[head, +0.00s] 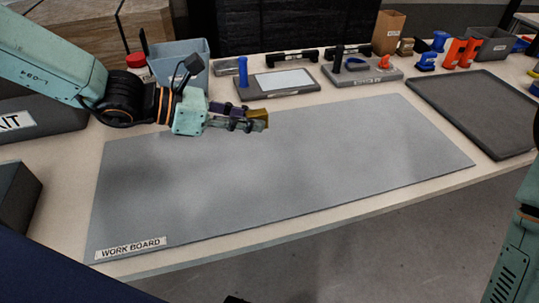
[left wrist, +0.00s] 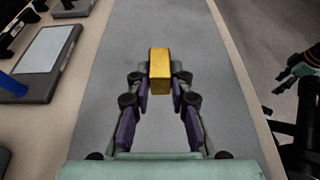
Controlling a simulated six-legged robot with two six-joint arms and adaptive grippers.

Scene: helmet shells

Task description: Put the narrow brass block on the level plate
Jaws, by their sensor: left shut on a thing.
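The brass block (head: 260,115) is in my left gripper (head: 250,121), held above the far part of the work board. In the left wrist view the block (left wrist: 159,70) sits between the two fingertips (left wrist: 160,86), which are shut on its sides. A grey plate (head: 250,95) with a pale top panel (head: 284,80) and a blue post lies behind the board, just beyond the gripper; it looks like the level plate. It also shows in the left wrist view (left wrist: 45,60), at the left. Part of my right arm (head: 512,265) shows at the right edge; its gripper is not clear.
The work board (head: 300,165) is bare. Behind it stand a grey bin (head: 180,62), a grey base with tools (head: 362,72) and black handles. A dark tray (head: 475,110) lies at the right. Orange and blue parts (head: 455,52) stand at the back right.

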